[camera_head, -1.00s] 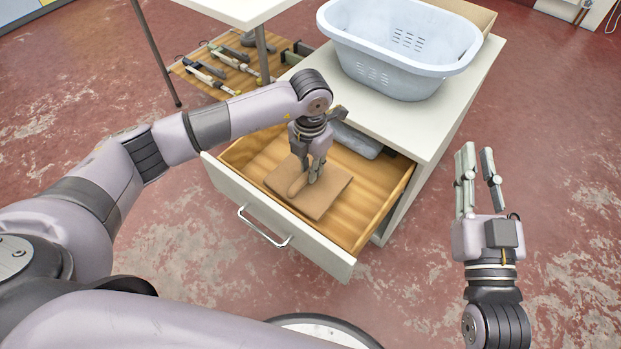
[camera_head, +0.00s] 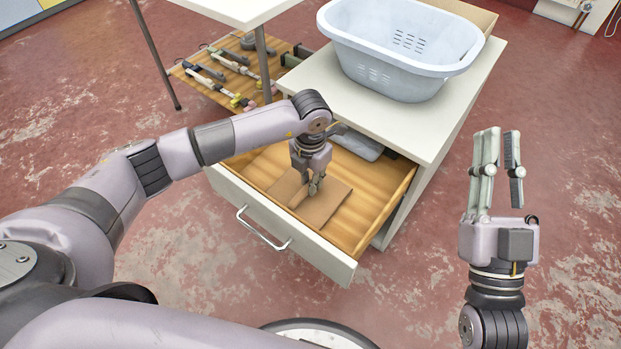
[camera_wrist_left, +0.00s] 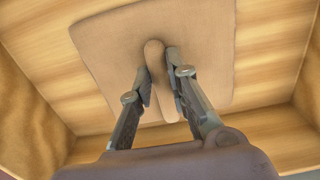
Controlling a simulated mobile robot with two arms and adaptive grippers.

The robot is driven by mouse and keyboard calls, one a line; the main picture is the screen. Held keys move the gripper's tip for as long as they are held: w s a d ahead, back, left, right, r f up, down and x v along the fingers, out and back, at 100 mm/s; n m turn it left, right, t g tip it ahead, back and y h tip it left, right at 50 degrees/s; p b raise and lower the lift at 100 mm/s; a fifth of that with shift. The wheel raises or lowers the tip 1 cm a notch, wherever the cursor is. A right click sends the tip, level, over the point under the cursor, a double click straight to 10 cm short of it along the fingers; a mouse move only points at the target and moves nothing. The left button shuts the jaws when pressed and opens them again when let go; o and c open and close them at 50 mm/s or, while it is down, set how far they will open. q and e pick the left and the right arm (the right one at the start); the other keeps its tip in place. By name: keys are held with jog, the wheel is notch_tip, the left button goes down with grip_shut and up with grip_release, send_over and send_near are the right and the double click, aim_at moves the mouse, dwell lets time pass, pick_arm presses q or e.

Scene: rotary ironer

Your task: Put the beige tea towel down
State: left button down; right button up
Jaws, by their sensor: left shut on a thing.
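The beige tea towel (camera_head: 328,205) lies flat and folded on the wooden floor of the open drawer (camera_head: 384,207). It also shows in the left wrist view (camera_wrist_left: 207,38), with a raised fold in its middle. My left gripper (camera_head: 312,190) reaches down into the drawer and is shut on that fold; its fingertips (camera_wrist_left: 160,72) stand on either side of it. My right gripper (camera_head: 493,180) is held up over the floor at the right, away from the towel, with its fingers apart and nothing between them.
A grey item (camera_head: 357,141) lies at the back of the drawer. A light blue laundry basket (camera_head: 400,80) stands on the white cabinet top (camera_head: 330,90). A wooden tray with several tools (camera_head: 215,75) is behind, near a white table (camera_head: 232,8). The red floor at right is clear.

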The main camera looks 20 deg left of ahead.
pick_arm(q)
jog(key=c, duration=1.5)
grip_release()
jog(key=shift+c, duration=0.2)
